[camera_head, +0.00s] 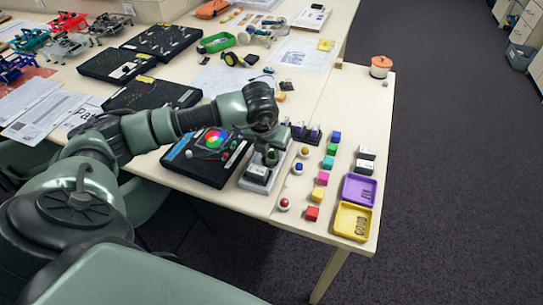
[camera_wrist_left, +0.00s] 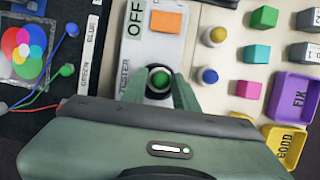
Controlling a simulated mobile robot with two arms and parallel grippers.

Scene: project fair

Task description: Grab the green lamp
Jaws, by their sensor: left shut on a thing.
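The green lamp (camera_wrist_left: 159,79) sits in a dark round socket on the white tester (camera_wrist_left: 133,61), below the tester's OFF label and orange patch. My left gripper (camera_wrist_left: 159,88) has one finger on each side of the lamp and is shut on it. In the head view the left gripper (camera_head: 271,155) reaches down over the tester (camera_head: 257,178) from above, and hides most of the lamp there. Another small green ball (camera_wrist_left: 67,70) with a wire is on the black board to the left. My right gripper is not in view.
Lamps with coloured tops (camera_head: 284,204) and several coloured cubes (camera_head: 312,213) stand to the right. The purple FIX tray (camera_head: 373,195) and yellow GOOD tray (camera_head: 341,222) are near the table's right edge. A black board (camera_head: 190,168) with a colour disc lies to the left.

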